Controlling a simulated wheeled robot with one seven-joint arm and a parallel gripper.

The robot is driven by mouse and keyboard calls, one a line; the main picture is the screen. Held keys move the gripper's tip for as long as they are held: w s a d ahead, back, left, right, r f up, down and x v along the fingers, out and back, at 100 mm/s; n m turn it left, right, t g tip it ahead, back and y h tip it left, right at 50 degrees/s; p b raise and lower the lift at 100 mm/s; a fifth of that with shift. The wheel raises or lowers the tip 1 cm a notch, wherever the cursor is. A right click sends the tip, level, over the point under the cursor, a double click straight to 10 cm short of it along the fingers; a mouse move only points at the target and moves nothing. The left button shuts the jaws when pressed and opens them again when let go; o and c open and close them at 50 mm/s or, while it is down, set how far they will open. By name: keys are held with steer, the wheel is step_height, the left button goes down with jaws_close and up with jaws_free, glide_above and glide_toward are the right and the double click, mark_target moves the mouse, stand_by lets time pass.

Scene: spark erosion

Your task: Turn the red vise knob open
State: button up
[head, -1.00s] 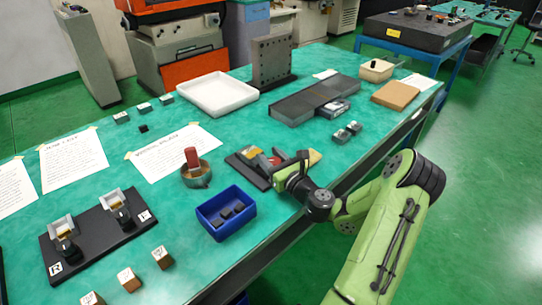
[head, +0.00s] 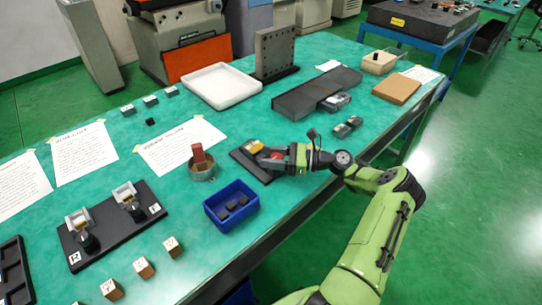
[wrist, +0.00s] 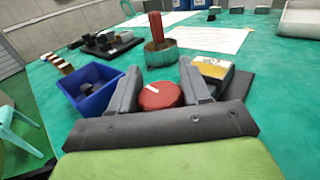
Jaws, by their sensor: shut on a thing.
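The red vise knob (wrist: 160,96) is a round red disc with a white mark on top. In the wrist view it lies between the two grey fingers of my gripper (wrist: 160,88), which are shut on it. In the head view the red knob (head: 277,156) shows only in part at the tip of my gripper (head: 283,157). The vise has a dark base (head: 248,164) and a yellow and white block (wrist: 212,70) beside the knob. Most of the vise is hidden by my gripper.
A blue bin (head: 231,205) with dark blocks stands left of my gripper. A round tin (head: 203,172) with a red upright piece stands behind the bin. A black plate (head: 110,226) with two small fixtures is farther left. A grey slab (head: 312,95) lies behind.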

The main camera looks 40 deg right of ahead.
steer(key=n+g+y+b, duration=0.1)
steer(key=g, duration=0.1)
steer(key=n+g+y+b, duration=0.1)
steer(key=n+g+y, duration=0.1)
steer(key=shift+s+a+f+n+g, duration=0.1)
steer(key=shift+s+n+g, duration=0.05)
steer(key=shift+n+g, duration=0.15)
steer(key=shift+s+a+n+g+y+b, duration=0.15)
steer(key=shift+n+g+y+b, duration=0.15)
steer(key=shift+n+g, duration=0.6)
steer(key=shift+s+d+n+g+y+b, duration=0.15)
steer(key=shift+n+g+y, duration=0.3)
steer(key=shift+g, duration=0.75)
steer(key=shift+a+g, duration=0.1)
steer(key=shift+g, duration=0.2)
steer(key=o, duration=1)
